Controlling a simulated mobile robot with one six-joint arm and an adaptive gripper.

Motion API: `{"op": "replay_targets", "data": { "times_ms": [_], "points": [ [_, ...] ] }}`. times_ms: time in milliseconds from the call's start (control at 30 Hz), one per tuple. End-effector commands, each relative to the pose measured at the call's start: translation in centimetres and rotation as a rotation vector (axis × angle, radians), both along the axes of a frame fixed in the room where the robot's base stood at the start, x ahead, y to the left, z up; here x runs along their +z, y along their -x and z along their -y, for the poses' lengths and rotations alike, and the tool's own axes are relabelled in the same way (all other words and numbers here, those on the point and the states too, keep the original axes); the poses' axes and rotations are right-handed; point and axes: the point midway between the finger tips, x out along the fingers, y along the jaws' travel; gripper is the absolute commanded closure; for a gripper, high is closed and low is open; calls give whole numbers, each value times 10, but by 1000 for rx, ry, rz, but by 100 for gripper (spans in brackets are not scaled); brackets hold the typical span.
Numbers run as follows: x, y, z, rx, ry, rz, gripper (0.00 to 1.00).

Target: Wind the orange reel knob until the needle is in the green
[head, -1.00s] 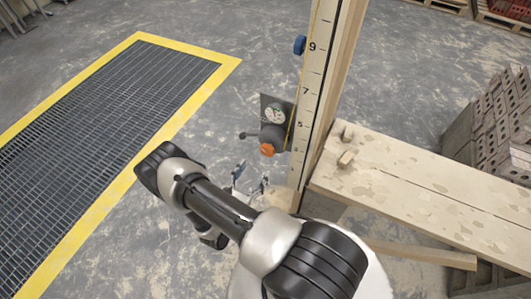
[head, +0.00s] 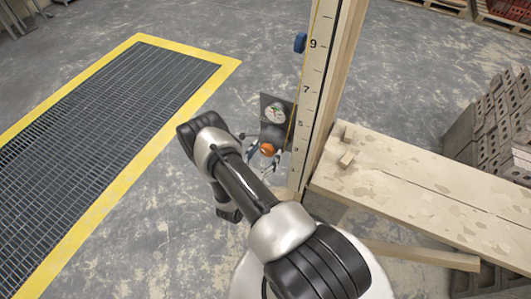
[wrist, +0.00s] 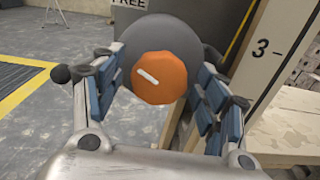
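The orange reel knob (wrist: 155,78) is in the middle of the wrist view, with a white line on its face tilted down to the right. It sits on a dark grey round reel (wrist: 187,40). My gripper (wrist: 160,92) is open, with a blue-padded finger on either side of the knob and visible gaps between pads and knob. In the head view the knob (head: 267,149) shows just beyond my gripper (head: 266,158). The dial (head: 275,114) above it has a white face with some green; its needle is too small to read.
A numbered measuring post (head: 309,95) rises just right of the reel, with a blue knob (head: 300,42) higher up. A plank bench (head: 420,190) lies to the right. A yellow-edged floor grating (head: 110,95) lies left.

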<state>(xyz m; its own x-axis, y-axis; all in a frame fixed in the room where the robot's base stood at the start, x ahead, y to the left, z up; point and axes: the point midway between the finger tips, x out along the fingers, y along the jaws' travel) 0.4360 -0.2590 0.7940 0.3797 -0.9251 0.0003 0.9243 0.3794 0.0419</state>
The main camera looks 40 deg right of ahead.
Motion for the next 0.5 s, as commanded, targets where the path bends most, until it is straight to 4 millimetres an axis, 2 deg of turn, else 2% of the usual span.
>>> {"op": "replay_targets", "data": {
  "times_ms": [67, 500],
  "points": [
    [0, 0, 0, 0, 0, 0, 41],
    [0, 0, 0, 0, 0, 0, 71]
  ]
}}
